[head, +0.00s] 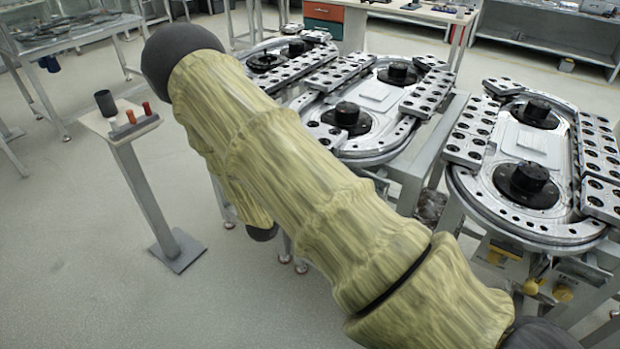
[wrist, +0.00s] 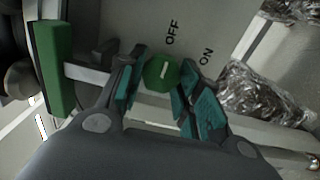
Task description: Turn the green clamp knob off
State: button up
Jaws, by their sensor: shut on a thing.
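The green clamp knob (wrist: 161,73) shows in the wrist view, a small round green knob with a white line on its face. It sits on a grey panel (wrist: 215,22) with the printed words OFF and ON above and to the right of it. The white line points up and slightly right, roughly toward OFF. My gripper (wrist: 158,80) has its teal-padded fingers on both sides of the knob and is shut on it. In the head view my own arm covers the middle, and neither the knob nor my gripper can be made out.
In the wrist view a green bar (wrist: 51,68) stands at the left, and crumpled foil-like wrapping (wrist: 262,98) lies right of the fingers. In the head view ring tracks (head: 530,165) fill the right, and a small stand (head: 150,190) is at the left. Open floor lies front left.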

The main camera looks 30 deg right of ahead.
jog(key=o, duration=1)
jog(key=v, duration=1.2)
jog(key=shift+f, duration=0.1)
